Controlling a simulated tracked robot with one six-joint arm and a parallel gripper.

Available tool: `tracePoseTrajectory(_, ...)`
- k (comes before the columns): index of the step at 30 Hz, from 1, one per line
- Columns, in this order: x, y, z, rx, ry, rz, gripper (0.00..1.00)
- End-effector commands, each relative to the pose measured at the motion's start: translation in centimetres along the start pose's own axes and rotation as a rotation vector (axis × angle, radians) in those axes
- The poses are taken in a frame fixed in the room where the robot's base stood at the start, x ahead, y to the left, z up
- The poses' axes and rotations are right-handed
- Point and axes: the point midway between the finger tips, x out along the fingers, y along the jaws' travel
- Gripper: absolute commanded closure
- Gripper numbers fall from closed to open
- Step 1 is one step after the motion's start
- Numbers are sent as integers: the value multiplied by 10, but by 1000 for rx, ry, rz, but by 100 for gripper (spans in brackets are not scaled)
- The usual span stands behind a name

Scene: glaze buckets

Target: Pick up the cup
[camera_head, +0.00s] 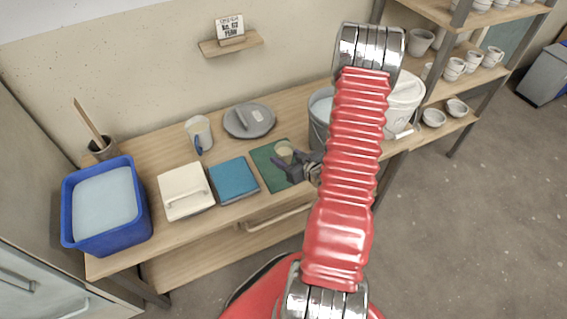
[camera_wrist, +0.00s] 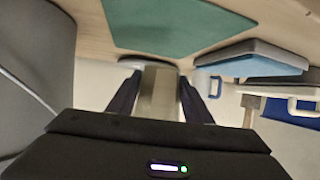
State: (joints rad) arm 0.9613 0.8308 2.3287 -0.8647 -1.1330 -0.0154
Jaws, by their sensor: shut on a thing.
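The cup (camera_head: 284,148) is small and beige and shows over the green mat (camera_head: 262,158) on the wooden table. My gripper (camera_head: 284,163) is shut on the cup, with its dark fingers on either side of it. In the wrist view the cup (camera_wrist: 160,92) sits between the two fingers of my gripper (camera_wrist: 160,98), and the green mat (camera_wrist: 175,28) lies beyond. I cannot tell whether the cup touches the mat or is held just above it.
A grey bucket (camera_head: 319,125) is close on the right.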

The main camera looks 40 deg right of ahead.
Motion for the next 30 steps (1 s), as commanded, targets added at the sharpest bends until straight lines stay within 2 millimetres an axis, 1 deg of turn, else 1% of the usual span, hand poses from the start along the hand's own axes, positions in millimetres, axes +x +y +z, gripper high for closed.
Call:
tracePoseTrajectory(1, -3, 1, -8, -4, 2, 1, 80)
tracePoseTrajectory(6, -12, 0, -27, -3, 2, 0, 80)
tracePoseTrajectory(12, -19, 0, -40, -2, 1, 0, 80)
tracePoseTrajectory(18, -21, 0, -43, 0, 0, -1, 80)
tracePoseTrajectory(30, -21, 0, -43, 0, 0, -1, 80)
